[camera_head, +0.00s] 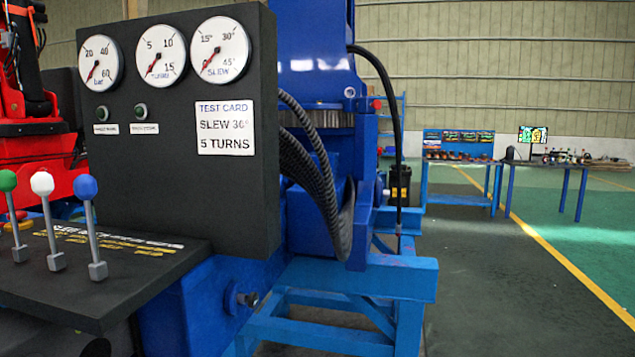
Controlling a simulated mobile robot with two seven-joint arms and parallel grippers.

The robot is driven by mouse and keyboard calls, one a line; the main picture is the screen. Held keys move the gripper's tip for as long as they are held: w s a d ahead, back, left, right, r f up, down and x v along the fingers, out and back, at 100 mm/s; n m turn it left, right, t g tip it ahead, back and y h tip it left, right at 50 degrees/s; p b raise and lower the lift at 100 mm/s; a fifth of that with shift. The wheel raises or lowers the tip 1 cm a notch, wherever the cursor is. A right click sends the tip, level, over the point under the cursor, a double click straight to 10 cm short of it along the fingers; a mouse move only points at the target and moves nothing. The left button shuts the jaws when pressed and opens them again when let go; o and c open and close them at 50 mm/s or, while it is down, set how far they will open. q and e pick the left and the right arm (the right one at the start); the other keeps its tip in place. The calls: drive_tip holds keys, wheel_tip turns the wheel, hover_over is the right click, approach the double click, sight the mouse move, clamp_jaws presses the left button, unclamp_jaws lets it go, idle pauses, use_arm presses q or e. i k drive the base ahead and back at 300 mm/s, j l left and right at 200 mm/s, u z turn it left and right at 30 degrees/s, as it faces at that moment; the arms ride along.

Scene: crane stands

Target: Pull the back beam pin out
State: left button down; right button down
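I cannot tell for sure which part is the back beam pin. A short dark metal pin or bolt end (248,299) sticks out of a round blue collar on the side of the blue crane base, below the control panel. A small red knob (376,105) shows farther back, right of the blue column (315,45). A blue steel beam (405,277) lies across the stand at the lower right. Neither of my grippers is in view.
A black panel (262,190) with three gauges and a test card fills the upper left. Several levers with coloured knobs, one blue (86,187), stand below it. Black hoses (310,175) hang beside the column. Open floor (480,290) lies right, with workbenches behind.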

sight(252, 300)
drive_tip(key=i+l, duration=0.25)
drive_tip(key=i+l+u, duration=0.1)
drive_tip(key=i+l, duration=0.15)
drive_tip(key=l, duration=0.15)
drive_tip(key=i+l, duration=0.25)
drive_tip(key=i+l+u, duration=0.15)
drive_tip(key=l, duration=0.3)
drive_tip(key=i+l, duration=0.25)
drive_tip(key=i+l+u, duration=0.1)
drive_tip(key=i+l, duration=0.15)
drive_tip(key=l, duration=0.25)
drive_tip(key=l+u, duration=0.1)
drive_tip(key=u, duration=1.35)
drive_tip(key=i+l, duration=0.05)
